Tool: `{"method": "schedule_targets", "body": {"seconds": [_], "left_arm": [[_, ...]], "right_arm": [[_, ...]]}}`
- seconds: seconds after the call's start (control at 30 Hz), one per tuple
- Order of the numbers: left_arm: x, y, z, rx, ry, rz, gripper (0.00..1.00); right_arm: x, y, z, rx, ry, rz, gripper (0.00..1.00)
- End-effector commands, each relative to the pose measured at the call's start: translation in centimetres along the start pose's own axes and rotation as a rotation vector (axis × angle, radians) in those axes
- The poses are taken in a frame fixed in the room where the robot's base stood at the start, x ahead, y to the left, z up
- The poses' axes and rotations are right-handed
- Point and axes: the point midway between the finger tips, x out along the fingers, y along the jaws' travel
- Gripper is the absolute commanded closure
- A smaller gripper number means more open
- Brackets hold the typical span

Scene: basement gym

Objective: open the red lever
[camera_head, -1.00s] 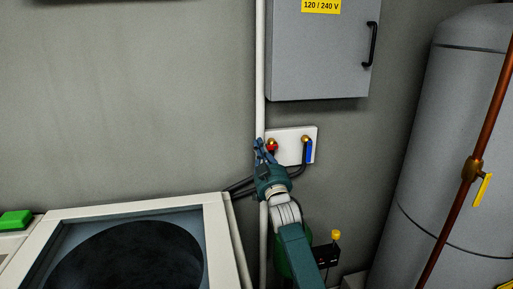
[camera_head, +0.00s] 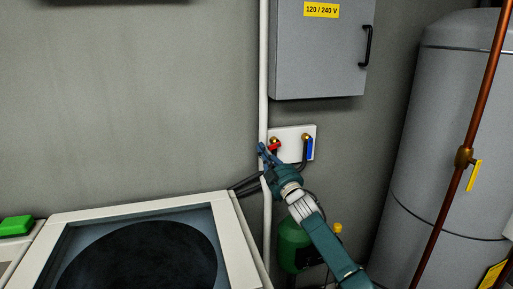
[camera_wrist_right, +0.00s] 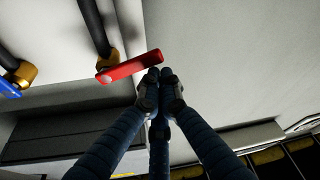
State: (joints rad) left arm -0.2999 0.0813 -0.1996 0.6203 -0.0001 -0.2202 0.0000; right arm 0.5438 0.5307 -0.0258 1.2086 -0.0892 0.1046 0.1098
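The red lever (camera_head: 275,147) is on a brass valve at the left of a white wall plate (camera_head: 291,132). In the right wrist view the red lever (camera_wrist_right: 125,68) lies nearly crosswise, its free end just above my fingertips. My right gripper (camera_head: 264,151) is just left of the lever in the head view. In the wrist view its fingers (camera_wrist_right: 161,77) are drawn together at the tips, with nothing seen between them. I cannot tell whether they touch the lever. My left gripper is not in view.
A blue lever (camera_head: 310,148) is right of the red one on the same plate. A white vertical pipe (camera_head: 263,75) runs close beside my gripper. A grey electrical box (camera_head: 318,55) hangs above. A white-framed machine (camera_head: 235,225) stands below left.

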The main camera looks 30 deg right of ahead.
Motion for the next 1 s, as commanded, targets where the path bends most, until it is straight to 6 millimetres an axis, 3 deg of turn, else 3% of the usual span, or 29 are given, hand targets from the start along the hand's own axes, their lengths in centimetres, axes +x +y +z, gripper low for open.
{"method": "schedule_targets", "body": {"seconds": [0.2, 0.57, 1.0], "left_arm": [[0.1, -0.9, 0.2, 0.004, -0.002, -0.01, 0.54], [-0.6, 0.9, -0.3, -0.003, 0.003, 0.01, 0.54], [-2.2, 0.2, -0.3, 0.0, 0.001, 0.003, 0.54]], "right_arm": [[-0.3, 0.2, 1.4, -0.199, -0.002, -0.069, 1.0], [-1.0, 0.1, 3.2, -0.522, -0.001, -0.181, 1.0], [-1.7, 0.9, 5.2, -0.889, -0.001, -0.309, 1.0]]}}
